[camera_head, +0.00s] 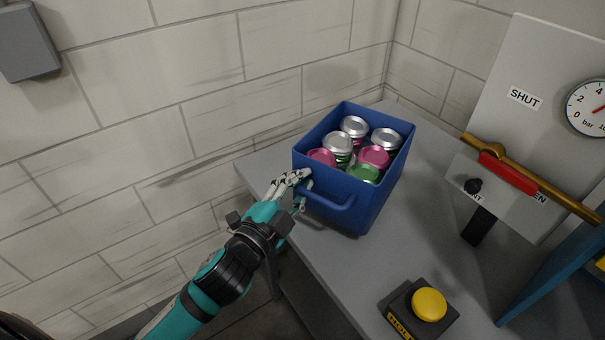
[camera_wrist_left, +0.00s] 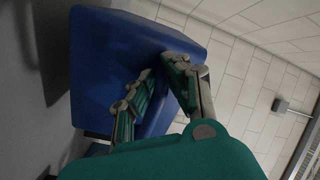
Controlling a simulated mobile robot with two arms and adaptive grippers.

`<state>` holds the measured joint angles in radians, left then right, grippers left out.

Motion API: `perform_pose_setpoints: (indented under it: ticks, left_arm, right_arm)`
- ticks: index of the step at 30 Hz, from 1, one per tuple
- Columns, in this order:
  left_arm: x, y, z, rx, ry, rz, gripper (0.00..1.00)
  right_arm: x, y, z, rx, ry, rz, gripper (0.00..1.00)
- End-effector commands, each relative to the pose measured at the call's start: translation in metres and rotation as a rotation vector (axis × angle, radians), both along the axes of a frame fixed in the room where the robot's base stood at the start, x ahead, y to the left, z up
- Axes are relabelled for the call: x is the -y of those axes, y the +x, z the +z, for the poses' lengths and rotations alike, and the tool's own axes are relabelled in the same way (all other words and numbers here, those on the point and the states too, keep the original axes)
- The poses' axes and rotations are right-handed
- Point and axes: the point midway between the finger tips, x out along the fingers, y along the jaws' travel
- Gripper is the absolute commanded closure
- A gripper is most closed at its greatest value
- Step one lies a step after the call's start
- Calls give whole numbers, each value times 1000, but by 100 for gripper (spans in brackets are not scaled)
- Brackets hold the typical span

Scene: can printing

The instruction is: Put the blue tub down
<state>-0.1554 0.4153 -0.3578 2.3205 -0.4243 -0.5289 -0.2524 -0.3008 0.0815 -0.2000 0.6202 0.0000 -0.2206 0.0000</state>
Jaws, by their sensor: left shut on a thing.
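The blue tub (camera_head: 345,208) is at the corner of the grey table, near the tiled wall, with several cans in it. Some cans show silver tops (camera_head: 354,126), others pink (camera_head: 374,156) or green (camera_head: 364,174). The tub looks upright; whether its base touches the table is hard to tell. My left gripper (camera_head: 300,184) is at the tub's near left corner, shut on the tub beside its front handle. In the left wrist view, the fingers (camera_wrist_left: 160,88) lie against the tub's blue wall (camera_wrist_left: 110,50). My right gripper is not in view.
The grey table (camera_head: 310,248) has free room in front of the tub. A yellow button on a black box (camera_head: 429,304) stands at the front. At right are a panel with a gauge (camera_head: 588,106), a brass lever with a red grip (camera_head: 508,172) and a blue frame (camera_head: 560,270).

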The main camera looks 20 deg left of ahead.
Motion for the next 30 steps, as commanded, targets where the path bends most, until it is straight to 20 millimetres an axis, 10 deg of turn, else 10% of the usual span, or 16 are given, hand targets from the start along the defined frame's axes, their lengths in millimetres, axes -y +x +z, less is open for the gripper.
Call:
perform_pose_setpoints:
  ticks: [9,28,30]
  left_arm:
    - [-17,57,-1,8,-4,-2,100]
    - [-18,61,-39,6,-3,-3,100]
    - [-19,61,-43,-2,0,0,81]
  right_arm:
    - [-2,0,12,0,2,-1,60]
    - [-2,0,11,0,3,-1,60]
    - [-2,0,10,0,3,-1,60]
